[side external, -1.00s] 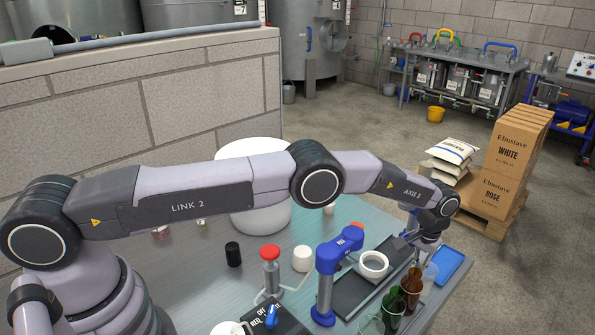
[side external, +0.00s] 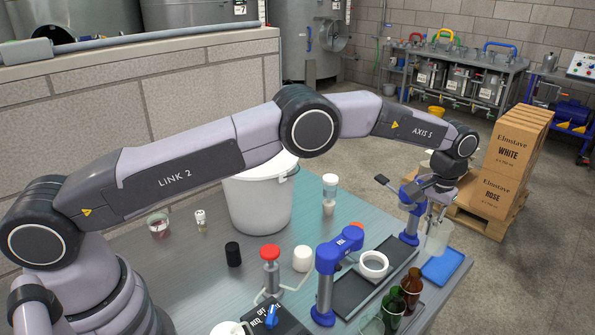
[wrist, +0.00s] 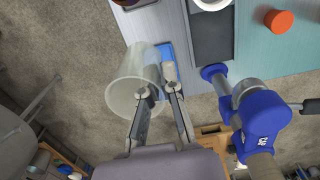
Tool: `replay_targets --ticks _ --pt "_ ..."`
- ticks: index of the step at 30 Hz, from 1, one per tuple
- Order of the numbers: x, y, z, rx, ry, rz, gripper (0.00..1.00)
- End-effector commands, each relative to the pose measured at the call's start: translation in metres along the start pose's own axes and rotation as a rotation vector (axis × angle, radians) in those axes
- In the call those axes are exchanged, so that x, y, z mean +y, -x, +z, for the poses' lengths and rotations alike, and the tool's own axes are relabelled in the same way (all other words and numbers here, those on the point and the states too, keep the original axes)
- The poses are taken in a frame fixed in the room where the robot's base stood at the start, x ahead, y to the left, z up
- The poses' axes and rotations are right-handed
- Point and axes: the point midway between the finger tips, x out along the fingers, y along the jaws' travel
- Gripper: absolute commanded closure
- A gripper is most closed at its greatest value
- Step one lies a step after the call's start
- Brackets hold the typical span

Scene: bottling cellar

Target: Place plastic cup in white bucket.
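The translucent plastic cup (side external: 437,240) hangs below my gripper (side external: 438,208), above the right end of the table near a blue pad. In the wrist view the cup (wrist: 128,88) is tilted, and my gripper's fingers (wrist: 158,90) are closed on its wall, one finger on each side. The white bucket (side external: 262,205) stands upright at the back of the table, well left of my gripper in the side view. My arm hides part of its rim, and its inside is mostly hidden. The wrist view does not show the bucket.
A blue capping stand (side external: 410,215) is close beside the cup, and another blue stand (side external: 325,280) is nearer the front. Green (side external: 393,308) and brown (side external: 412,287) bottles stand at the front right. A white-capped container (side external: 330,190) stands right of the bucket.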

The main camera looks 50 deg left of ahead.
Motion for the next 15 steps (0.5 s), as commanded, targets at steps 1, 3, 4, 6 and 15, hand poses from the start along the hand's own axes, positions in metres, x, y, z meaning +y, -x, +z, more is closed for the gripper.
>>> replay_targets --ticks 1,3,4,6,15 --pt "0.000 0.015 -0.001 0.006 0.000 0.003 1.00" --pt "0.001 0.033 -0.001 0.006 0.000 0.003 1.00" --pt "0.000 0.042 -0.001 0.006 0.000 0.003 1.00" --pt "0.001 0.057 -0.001 0.006 0.000 0.003 1.00" --pt "-0.020 0.095 -0.006 0.000 0.055 0.000 1.00"
